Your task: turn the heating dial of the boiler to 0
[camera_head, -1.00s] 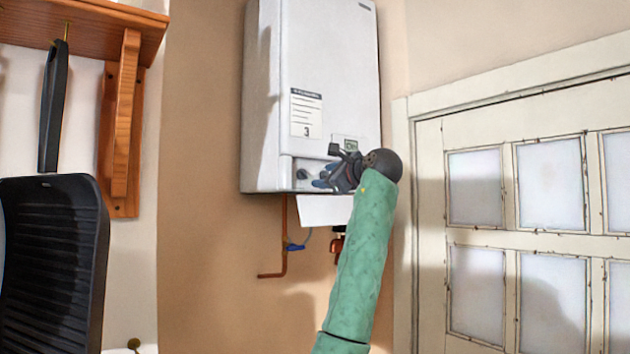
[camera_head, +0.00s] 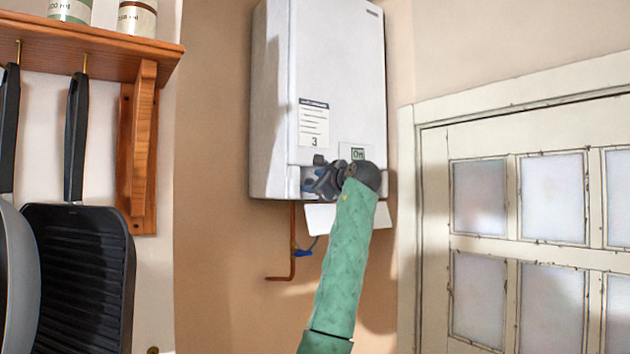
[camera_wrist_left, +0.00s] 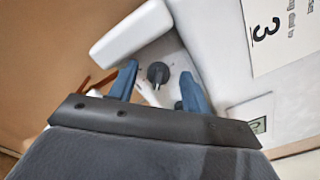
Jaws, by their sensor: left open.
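The white boiler (camera_head: 335,75) hangs on the wall. Its dark round dial (camera_wrist_left: 158,73) shows in the left wrist view, on the recessed panel at the boiler's lower edge. In the head view my gripper and wrist cover it. My left gripper (camera_head: 318,182) is at that panel. In the left wrist view its blue fingers (camera_wrist_left: 158,82) are open, one on each side of the dial, with gaps showing; I see no contact. The dial's setting is too small to read. My right gripper is not in view.
A white flap (camera_head: 320,217) hangs open below the panel; it is also in the left wrist view (camera_wrist_left: 132,32). A small display (camera_head: 357,154) and a label (camera_head: 313,122) are on the front. A copper pipe (camera_head: 292,250) runs below. A shelf with pans is left, a paned door right.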

